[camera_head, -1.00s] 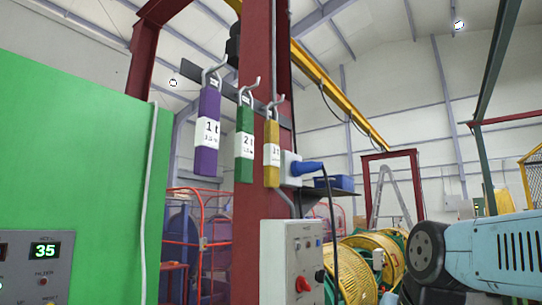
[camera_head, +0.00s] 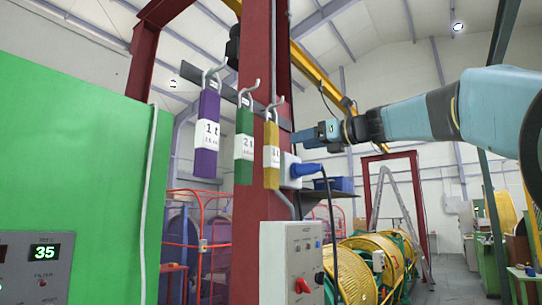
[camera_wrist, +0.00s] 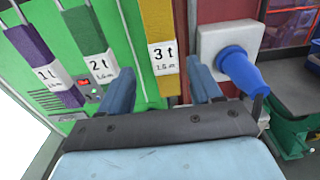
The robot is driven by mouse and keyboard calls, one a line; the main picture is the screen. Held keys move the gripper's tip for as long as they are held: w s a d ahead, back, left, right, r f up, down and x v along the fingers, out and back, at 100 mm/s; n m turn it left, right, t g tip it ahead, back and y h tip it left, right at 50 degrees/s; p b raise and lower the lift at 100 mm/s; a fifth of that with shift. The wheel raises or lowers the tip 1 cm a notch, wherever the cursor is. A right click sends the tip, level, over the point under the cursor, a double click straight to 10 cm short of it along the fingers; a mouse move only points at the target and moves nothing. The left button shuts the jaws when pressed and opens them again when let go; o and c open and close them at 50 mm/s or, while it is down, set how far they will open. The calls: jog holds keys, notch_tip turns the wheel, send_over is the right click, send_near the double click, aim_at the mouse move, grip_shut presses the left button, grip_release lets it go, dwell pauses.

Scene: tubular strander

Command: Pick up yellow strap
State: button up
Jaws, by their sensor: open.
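The yellow strap (camera_head: 271,153) hangs from a hook on the red column, the rightmost of three straps. In the wrist view the yellow strap (camera_wrist: 160,45) carries a white "3 t" label and lies between the two blue fingers, beyond their tips as far as I can tell. My gripper (camera_head: 300,135) is at the right of the strap in the head view, its arm reaching in from the right. In the wrist view my gripper (camera_wrist: 162,85) is open and empty.
A green strap (camera_head: 245,143) and a purple strap (camera_head: 207,133) hang to the left. A socket box with a blue plug (camera_head: 305,170) sits close on the right, with a cable below. A grey control box (camera_head: 291,262) is lower on the column.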

aim_at(275, 146)
jog(key=x, duration=0.8)
jog(key=shift+w+a+r, duration=0.1)
jog(key=shift+w+a, duration=0.1)
jog(key=shift+w, duration=0.05)
jog(key=shift+x, duration=2.65)
jog(key=shift+w+d, duration=0.1)
jog(key=shift+d, duration=0.05)
jog(key=c, duration=1)
